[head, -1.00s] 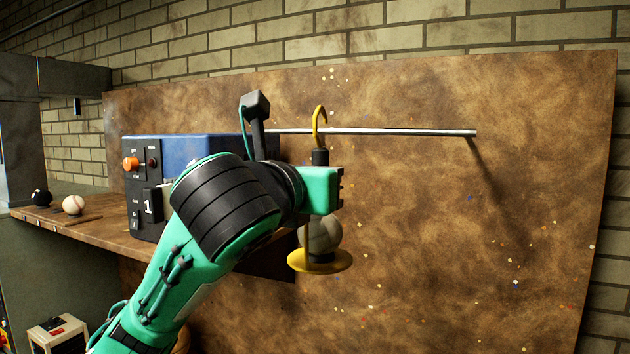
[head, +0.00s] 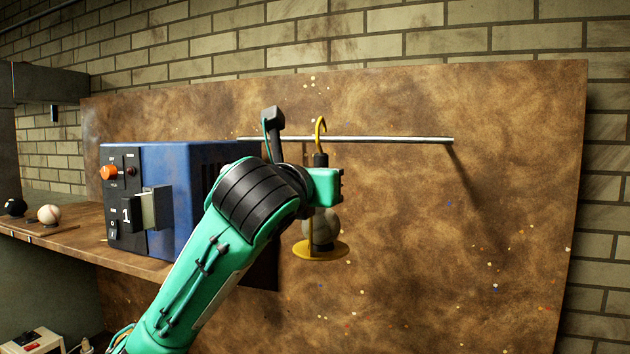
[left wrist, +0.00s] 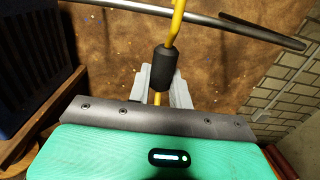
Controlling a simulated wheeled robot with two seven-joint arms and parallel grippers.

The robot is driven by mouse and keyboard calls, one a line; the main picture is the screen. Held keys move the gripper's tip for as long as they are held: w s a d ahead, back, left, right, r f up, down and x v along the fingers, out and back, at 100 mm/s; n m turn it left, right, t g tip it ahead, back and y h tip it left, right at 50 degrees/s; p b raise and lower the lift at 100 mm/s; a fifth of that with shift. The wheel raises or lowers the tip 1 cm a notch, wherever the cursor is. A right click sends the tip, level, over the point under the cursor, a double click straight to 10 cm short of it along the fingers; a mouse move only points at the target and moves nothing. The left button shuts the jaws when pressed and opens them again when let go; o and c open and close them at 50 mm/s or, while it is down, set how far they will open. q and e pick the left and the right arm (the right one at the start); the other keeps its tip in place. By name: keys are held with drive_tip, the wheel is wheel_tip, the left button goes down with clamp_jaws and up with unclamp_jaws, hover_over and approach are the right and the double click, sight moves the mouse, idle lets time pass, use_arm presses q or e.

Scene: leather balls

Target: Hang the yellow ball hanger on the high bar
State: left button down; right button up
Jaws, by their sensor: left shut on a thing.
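The yellow ball hanger (head: 322,256) has a hook on top, a black grip (left wrist: 163,68) on its rod and a round yellow plate at the bottom. A grey ball (head: 321,228) sits on the plate. The right gripper is out of view.
A blue box (head: 185,190) with a black control face stands on the wooden shelf (head: 85,245), left of my arm. A white ball (head: 49,214) and a black ball (head: 15,207) lie at the shelf's left. The bar's right part is bare.

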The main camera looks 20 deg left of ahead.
use_arm(q)
drive_tip(key=shift+w+f+b, duration=0.15)
drive_tip(key=shift+w+f, duration=0.2)
drive_tip(key=shift+w, duration=0.6)
drive_tip(key=shift+w+f+b, duration=0.15)
drive_tip(key=shift+w+f, duration=0.2)
drive_tip(key=shift+w, duration=0.55)
drive_tip(key=shift+w+f+b, duration=0.15)
drive_tip(key=shift+w+f, duration=0.2)
drive_tip(key=shift+w, duration=0.6)
drive_tip(key=shift+d, duration=0.1)
drive_tip(key=c, duration=1.2)
unclamp_jaws()
